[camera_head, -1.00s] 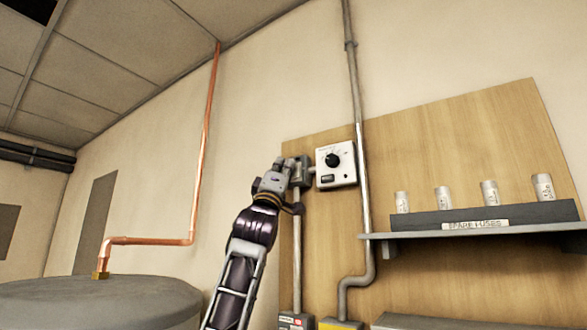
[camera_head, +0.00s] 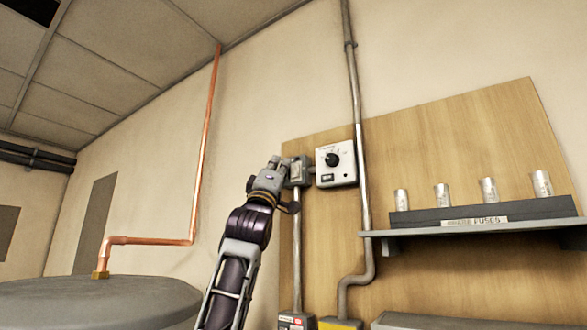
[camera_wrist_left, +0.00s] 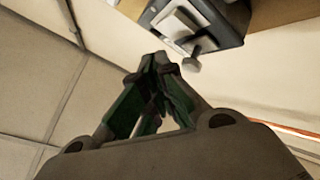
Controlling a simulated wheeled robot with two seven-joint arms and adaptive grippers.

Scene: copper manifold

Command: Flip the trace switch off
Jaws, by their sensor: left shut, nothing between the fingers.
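A small grey switch box (camera_head: 299,172) is mounted near the left edge of the wooden board. It also shows at the top of the left wrist view (camera_wrist_left: 205,22), with a light faceplate and a short toggle lever (camera_wrist_left: 191,62) sticking out. No label on it can be read. My left gripper (camera_head: 275,162) is just left of the box in the head view. In the left wrist view the fingers (camera_wrist_left: 156,64) are closed together and empty, with their tips beside the lever and a small gap showing between. My right gripper is not in view.
A shelf (camera_head: 480,233) with spare fuses juts out at right. A copper pipe (camera_head: 206,130) and grey tank (camera_head: 100,303) stand at left.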

